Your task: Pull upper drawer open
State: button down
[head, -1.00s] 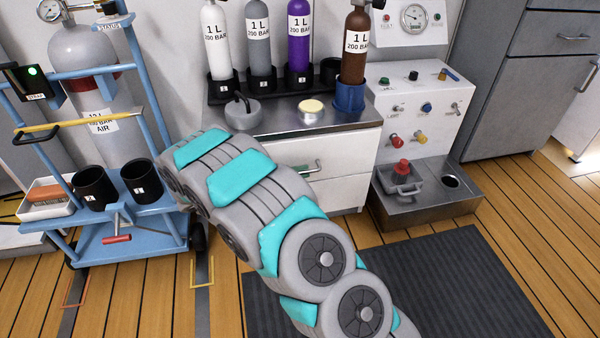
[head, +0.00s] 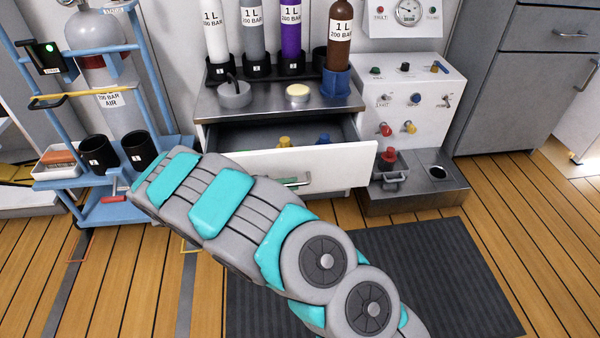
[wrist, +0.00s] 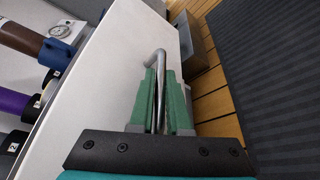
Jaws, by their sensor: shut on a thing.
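The upper drawer (head: 342,164) of the white cabinet stands pulled out below the steel counter, and its inside shows. In it are a yellow-topped item (head: 284,142), a blue-topped item (head: 323,138) and something green, partly hidden by the drawer front and my arm. My gripper has green fingers (wrist: 162,95) shut on the drawer's metal handle (wrist: 155,58) in the wrist view. In the head view my arm hides most of the gripper and the left part of the drawer front.
The steel counter (head: 270,109) bears a grey weight-like object (head: 234,95), a round cream-topped item (head: 297,93) and several gas cylinders at the back. A control panel (head: 420,100) stands right of the drawer. A blue cart (head: 110,213) stands left. A dark mat (head: 440,270) covers clear floor in front.

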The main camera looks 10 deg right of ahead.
jog(key=s, duration=1.3)
jog(key=shift+s, duration=0.4)
jog(key=c, duration=0.9)
grip_release()
jog(key=v, duration=0.7)
jog(key=shift+a+r+p, duration=0.1)
jog(key=shift+a+p, duration=0.2)
jog(key=shift+a, duration=0.1)
